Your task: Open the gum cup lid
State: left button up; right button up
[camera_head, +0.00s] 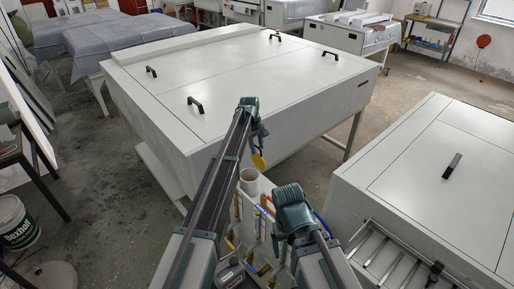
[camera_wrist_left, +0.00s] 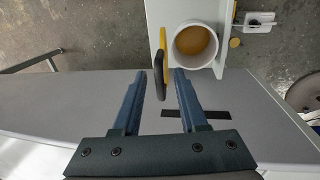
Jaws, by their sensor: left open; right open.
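The gum cup (camera_head: 250,176) is a white round cup below my left gripper in the head view. It is also in the left wrist view (camera_wrist_left: 218,62), uncovered, with orange-yellow showing inside. A yellow and dark flat piece, seemingly the lid (camera_wrist_left: 158,70), appears edge-on beside the cup, between the left fingertips, with gaps on both sides. The lid also shows yellow in the head view (camera_head: 258,161). My left gripper (camera_wrist_left: 159,77) is open; in the head view (camera_head: 261,138) it is just above the lid. My right gripper (camera_head: 292,212) is lower, right of the cup; its fingertips are hard to make out.
A large white processor table (camera_head: 235,85) with black handles fills the space beyond the cup. Another white cabinet (camera_head: 430,170) stands at the right. Bottles and tools (camera_head: 262,225) crowd the area between my arms. A white bucket (camera_head: 18,225) stands far left; open floor lies between.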

pick_arm(q)
jog(key=shift+r, duration=0.1)
notch_tip(320, 180, up, 13)
jog(key=s+a+p, duration=0.1)
jog(key=p, duration=1.2)
jog(key=shift+s+a+r+p, duration=0.2)
jog(key=shift+s+a+p, duration=0.1)
jog(key=s+d+f+m+b, duration=0.1)
jog(key=s+f+m+b, duration=0.3)
jog(key=s, duration=1)
jog(key=s+d+f+m+g+y+b, duration=0.1)
jog(key=s+f+m+b, duration=0.3)
jog(key=s, duration=1.1)
jog(key=s+f+m+y+b, duration=0.1)
jog(key=s+f+m+b, duration=0.3)
jog(key=s+f+b, duration=0.5)
jog(key=s, duration=0.6)
jog(key=shift+d+f+m, duration=0.2)
jog(key=shift+d+m, duration=0.2)
jog(key=shift+s, duration=0.1)
